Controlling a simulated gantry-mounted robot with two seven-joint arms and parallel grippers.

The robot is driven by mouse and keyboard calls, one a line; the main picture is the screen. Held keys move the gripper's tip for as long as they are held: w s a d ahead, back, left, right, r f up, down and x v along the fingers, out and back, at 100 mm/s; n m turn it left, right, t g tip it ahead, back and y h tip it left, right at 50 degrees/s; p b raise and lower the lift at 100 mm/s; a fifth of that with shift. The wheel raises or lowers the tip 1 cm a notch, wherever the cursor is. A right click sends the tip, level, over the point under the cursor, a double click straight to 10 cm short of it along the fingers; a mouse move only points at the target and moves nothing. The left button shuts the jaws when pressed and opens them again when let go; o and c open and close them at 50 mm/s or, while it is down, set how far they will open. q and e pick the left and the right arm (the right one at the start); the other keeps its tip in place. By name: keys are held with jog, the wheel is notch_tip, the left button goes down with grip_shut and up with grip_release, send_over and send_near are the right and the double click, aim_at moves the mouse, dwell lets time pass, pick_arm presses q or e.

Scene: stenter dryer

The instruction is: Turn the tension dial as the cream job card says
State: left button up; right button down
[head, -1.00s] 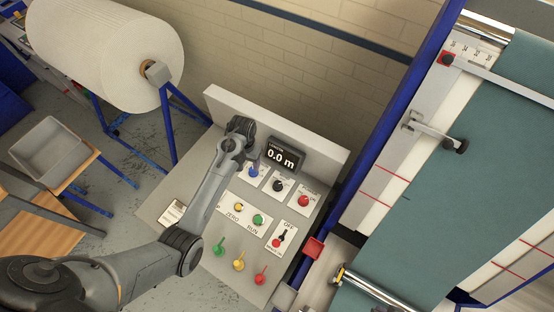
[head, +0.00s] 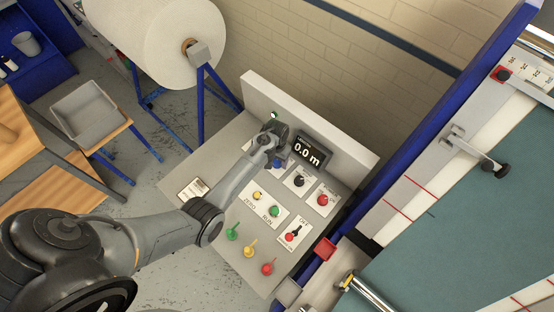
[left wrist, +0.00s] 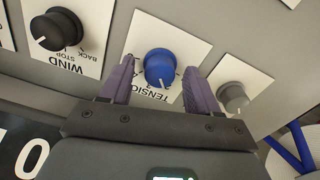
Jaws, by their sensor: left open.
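The blue tension dial (left wrist: 159,68) sits on a white plate marked TENSION in the left wrist view. Its white pointer mark is toward the bottom of that picture, near a printed number. My left gripper (left wrist: 160,72) is open, with one finger on each side of the dial; I cannot tell whether they touch it. In the head view my left gripper (head: 273,145) is over the upper part of the console and partly hides the blue dial (head: 278,163). The cream job card (head: 193,190) lies at the console's left edge, its text too small to read. My right gripper is not in view.
A black WIND knob (left wrist: 56,32) and a grey knob (left wrist: 233,97) flank the dial. The console (head: 228,262) also has a display (head: 311,151) reading 0.0 m, a red knob (head: 322,200), buttons and several coloured levers. A blue frame (head: 400,155) stands to its right.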

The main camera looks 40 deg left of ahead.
pick_arm(q)
jog(key=shift+f, duration=0.2)
jog(key=c, duration=1)
jog(key=shift+c, duration=0.2)
